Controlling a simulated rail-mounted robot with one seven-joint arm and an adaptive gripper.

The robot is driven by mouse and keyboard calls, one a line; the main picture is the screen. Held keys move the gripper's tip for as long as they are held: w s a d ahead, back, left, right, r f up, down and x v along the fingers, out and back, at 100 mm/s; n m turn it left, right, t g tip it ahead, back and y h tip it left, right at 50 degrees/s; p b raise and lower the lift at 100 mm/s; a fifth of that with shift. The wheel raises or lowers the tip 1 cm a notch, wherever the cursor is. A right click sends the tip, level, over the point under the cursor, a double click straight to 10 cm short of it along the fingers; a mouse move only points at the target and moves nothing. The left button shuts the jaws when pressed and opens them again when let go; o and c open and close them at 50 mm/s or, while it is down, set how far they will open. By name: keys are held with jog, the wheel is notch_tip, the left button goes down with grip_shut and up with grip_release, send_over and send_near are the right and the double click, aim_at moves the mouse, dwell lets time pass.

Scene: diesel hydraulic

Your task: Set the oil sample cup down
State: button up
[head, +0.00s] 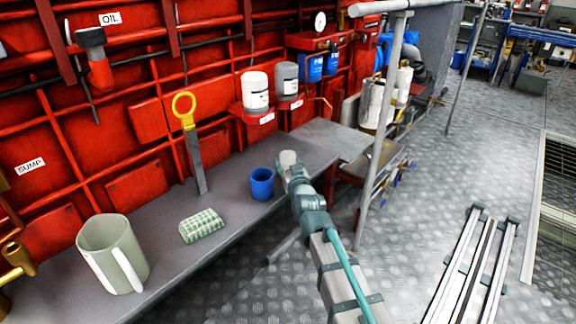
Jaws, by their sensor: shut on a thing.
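A small pale cup (288,158), which looks like the oil sample cup, is at the tip of my gripper (287,169). My gripper is shut on it, over the far part of the grey shelf (235,215). The fingers partly hide the cup's lower part, and I cannot tell whether its base touches the shelf. A blue cup (261,184) stands upright on the shelf just left of my gripper, close beside it.
A folded checked cloth (201,226), a large pale jug (112,254) and a yellow-handled dipstick-like tool (190,140) are on the shelf. White and grey filters (255,91) sit behind. A grey post (379,130) stands right of my arm. The shelf's far right end is clear.

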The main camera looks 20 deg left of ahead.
jog(key=shift+f, duration=0.1)
jog(key=o, duration=1.3)
jog(key=shift+c, duration=0.2)
jog(key=shift+r, duration=0.2)
jog(key=v, duration=1.2)
jog(key=shift+p, duration=0.45)
